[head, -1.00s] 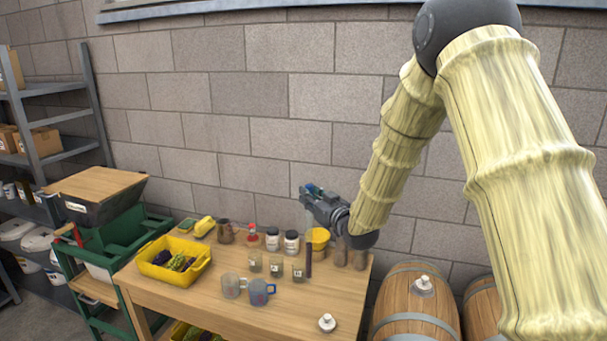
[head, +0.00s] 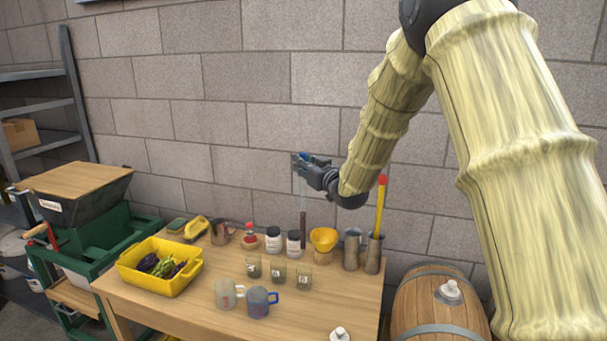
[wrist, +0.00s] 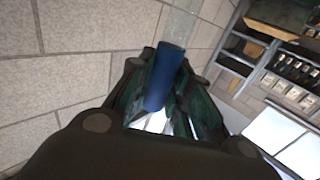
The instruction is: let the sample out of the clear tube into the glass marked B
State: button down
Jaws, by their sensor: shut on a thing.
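My gripper (head: 304,165) is shut on the clear tube (head: 302,200) above the back of the table. The tube hangs upright, with dark red liquid in its lower part. Its blue top (wrist: 165,78) shows between my fingers in the wrist view. Three small labelled glasses stand in a row: a left one (head: 254,270), a middle one (head: 278,276) and a right one (head: 304,283). Their letters are too small to read for certain, so I cannot tell which is B. The tube's lower end appears above and behind the right glass, apart from it.
Two mugs (head: 258,303) stand in front of the glasses. Behind are white-lidded jars (head: 273,241), a yellow funnel (head: 323,238) and metal cylinders (head: 352,250), one with a yellow rod. A yellow crate (head: 160,280) stands left. The front right tabletop is mostly clear.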

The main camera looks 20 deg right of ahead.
jog(key=f, duration=0.1)
jog(key=f+b, duration=0.1)
jog(key=f, duration=0.2)
jog(key=shift+w+d+f+b, duration=0.25)
jog(key=shift+d+f+b, duration=0.05)
jog(key=shift+f+b, duration=0.1)
jog(key=shift+w+f, duration=0.1)
jog(key=shift+s+r, duration=0.2)
dwell(0.5)
jog(key=shift+f, duration=0.2)
jog(key=shift+f+b, duration=1.6)
jog(key=shift+f, duration=1.05)
